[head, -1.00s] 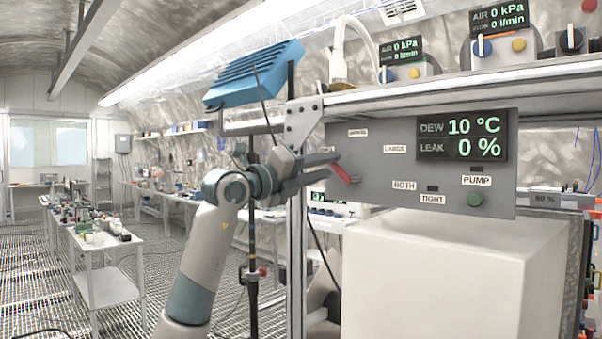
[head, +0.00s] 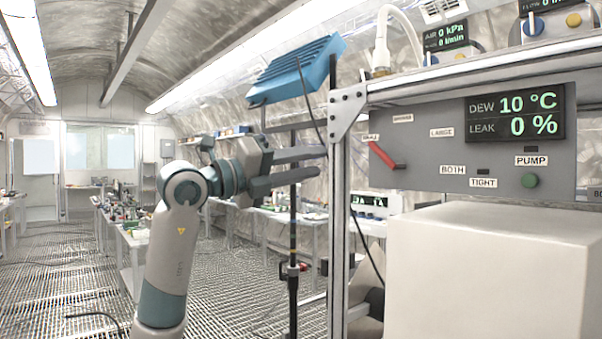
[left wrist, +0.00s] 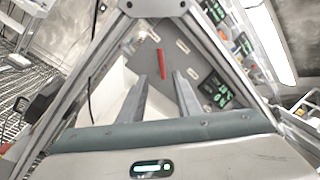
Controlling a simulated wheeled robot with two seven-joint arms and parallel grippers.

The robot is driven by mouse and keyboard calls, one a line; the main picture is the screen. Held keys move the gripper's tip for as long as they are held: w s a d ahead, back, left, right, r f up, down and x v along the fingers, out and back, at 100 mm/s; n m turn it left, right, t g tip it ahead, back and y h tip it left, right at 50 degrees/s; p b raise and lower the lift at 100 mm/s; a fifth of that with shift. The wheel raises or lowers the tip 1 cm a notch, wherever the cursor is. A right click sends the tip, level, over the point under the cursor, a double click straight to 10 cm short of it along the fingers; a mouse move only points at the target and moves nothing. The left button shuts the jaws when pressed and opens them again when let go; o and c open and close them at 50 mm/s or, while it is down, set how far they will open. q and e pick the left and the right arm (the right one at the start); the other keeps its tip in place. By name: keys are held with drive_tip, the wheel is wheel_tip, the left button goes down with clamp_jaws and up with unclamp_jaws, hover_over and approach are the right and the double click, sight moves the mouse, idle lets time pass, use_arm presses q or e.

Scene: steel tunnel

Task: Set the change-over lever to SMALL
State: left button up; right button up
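The change-over lever is a red handle (head: 386,154) on a grey panel (head: 425,165). It slants from a dark end at lower right up to its tip at upper left, beside a label that seems to read SMALL (head: 371,138). The LARGE label (head: 441,132) is right of it, the BOTH label (head: 453,169) lower right. My left gripper (head: 320,162) is open and empty, left of the panel and apart from the lever. In the left wrist view the red lever (left wrist: 161,64) shows beyond the gap between the two open fingers (left wrist: 159,79). My right gripper is out of view.
A metal frame post (head: 339,220) stands between the gripper and panel in the head view. A display (head: 515,115) reads DEW 10 °C, LEAK 0 %. A green PUMP button (head: 530,180) is at right. A white box (head: 490,270) sits below, a blue slatted unit (head: 295,70) above.

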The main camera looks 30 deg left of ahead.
use_arm(q)
drive_tip(key=shift+v, duration=0.85)
drive_tip(key=shift+d, duration=0.1)
